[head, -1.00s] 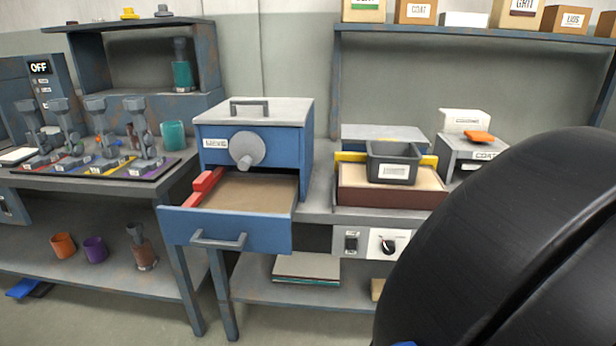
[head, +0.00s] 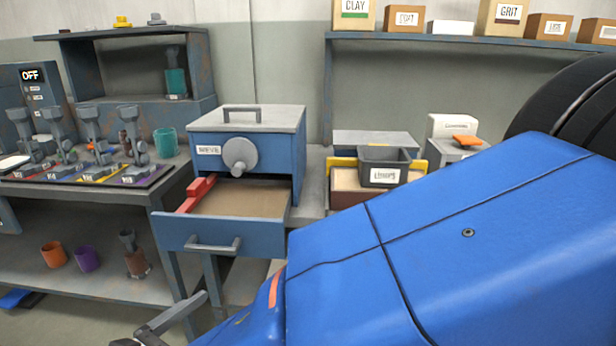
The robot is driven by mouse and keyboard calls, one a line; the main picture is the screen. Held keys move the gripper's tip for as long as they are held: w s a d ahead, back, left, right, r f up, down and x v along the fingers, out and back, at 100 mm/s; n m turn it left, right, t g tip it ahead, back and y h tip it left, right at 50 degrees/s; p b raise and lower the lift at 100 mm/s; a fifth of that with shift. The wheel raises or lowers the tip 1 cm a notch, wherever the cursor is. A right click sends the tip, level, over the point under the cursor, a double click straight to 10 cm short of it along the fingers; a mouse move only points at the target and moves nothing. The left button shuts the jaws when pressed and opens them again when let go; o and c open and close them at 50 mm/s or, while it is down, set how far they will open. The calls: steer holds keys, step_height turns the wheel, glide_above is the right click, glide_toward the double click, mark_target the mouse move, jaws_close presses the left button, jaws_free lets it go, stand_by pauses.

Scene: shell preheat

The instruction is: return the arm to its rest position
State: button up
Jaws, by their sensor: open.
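My arm (head: 440,240), with a large blue link, fills the lower right and middle of the head view. Part of my gripper (head: 168,322) shows at the bottom edge, left of the blue link, in front of the bench legs. It is open, with nothing seen in it, and is partly cut off by the frame. It is apart from the open drawer (head: 222,238) above it.
The drawer of the blue box (head: 245,145) stands pulled out, with a red bar (head: 197,194) at its left side. A grey bin (head: 384,167) sits to the right. Lever stations (head: 90,165) stand on the left bench. Cups (head: 86,258) stand on its lower shelf.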

steer(key=w+d+f+m+g+h, duration=0.1)
steer(key=w+d+m+g, duration=0.35)
steer(key=d, duration=0.65)
steer(key=w+d+f+m+g+h, duration=0.1)
steer(key=w+d+m+g, duration=0.4)
steer(key=d, duration=0.7)
steer(key=s+d+f+m+y, duration=0.1)
steer(key=s+d+m+y, duration=0.2)
steer(key=d+m, duration=0.6)
steer(key=s+d+f+m+y, duration=0.1)
steer(key=s+d+m+y, duration=0.3)
steer(key=d+m, duration=0.6)
steer(key=shift+s+d+f+m+y, duration=0.2)
steer(key=shift+d+f+m+y, duration=0.15)
steer(key=shift+m, duration=0.3)
